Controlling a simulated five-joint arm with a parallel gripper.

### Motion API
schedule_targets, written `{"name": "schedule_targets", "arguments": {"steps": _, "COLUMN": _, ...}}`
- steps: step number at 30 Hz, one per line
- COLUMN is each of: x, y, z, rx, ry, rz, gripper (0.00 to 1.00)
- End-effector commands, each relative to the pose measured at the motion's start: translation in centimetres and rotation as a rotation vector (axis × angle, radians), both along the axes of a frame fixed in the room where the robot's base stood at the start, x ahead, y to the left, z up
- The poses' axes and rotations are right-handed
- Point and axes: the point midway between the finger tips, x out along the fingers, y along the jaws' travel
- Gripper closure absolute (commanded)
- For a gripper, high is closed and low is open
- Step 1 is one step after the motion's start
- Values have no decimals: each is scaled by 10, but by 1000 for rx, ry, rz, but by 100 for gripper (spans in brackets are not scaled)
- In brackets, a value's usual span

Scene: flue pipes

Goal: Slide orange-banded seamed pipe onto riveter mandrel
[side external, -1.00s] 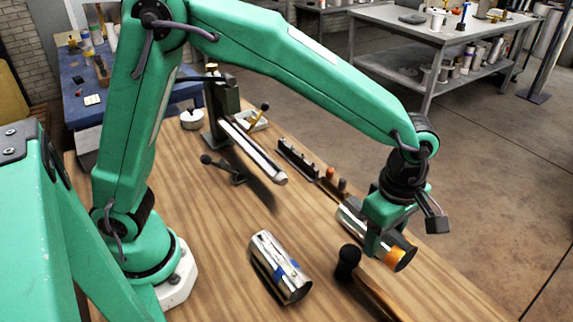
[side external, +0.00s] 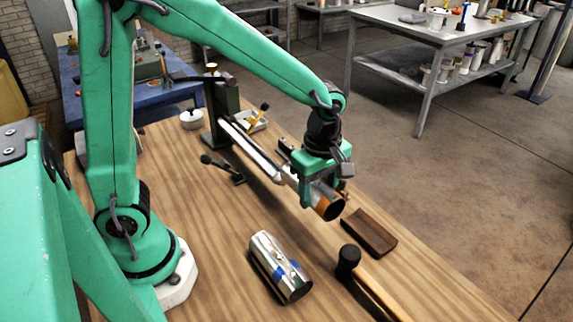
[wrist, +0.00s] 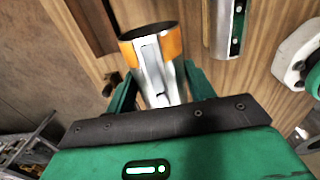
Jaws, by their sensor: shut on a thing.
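The orange-banded seamed pipe (side external: 328,206) is held above the bench in my gripper (side external: 312,182). It is a silver tube with an orange band at its open near end. In the wrist view the pipe (wrist: 154,68) lies between my two fingers (wrist: 160,88), its seam facing the camera. The riveter mandrel (side external: 258,153) is a long silver bar sticking out from the dark riveter (side external: 222,105) toward the pipe. The pipe's far end is close to the mandrel's tip, roughly in line with it.
A dark lever tool (side external: 222,168) sits left of the mandrel. A tray (side external: 253,122) is behind it.

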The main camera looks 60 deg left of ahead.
Motion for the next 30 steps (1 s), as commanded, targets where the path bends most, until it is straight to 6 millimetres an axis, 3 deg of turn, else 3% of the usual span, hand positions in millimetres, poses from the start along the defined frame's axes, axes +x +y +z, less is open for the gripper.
{"name": "schedule_targets", "arguments": {"steps": 17, "x": -2, "y": 5, "z": -2, "rx": 0, "ry": 0, "rz": 0, "gripper": 74}}
{"name": "schedule_targets", "arguments": {"steps": 30, "x": -2, "y": 5, "z": -28, "rx": 1, "ry": 3, "rz": 0, "gripper": 74}}
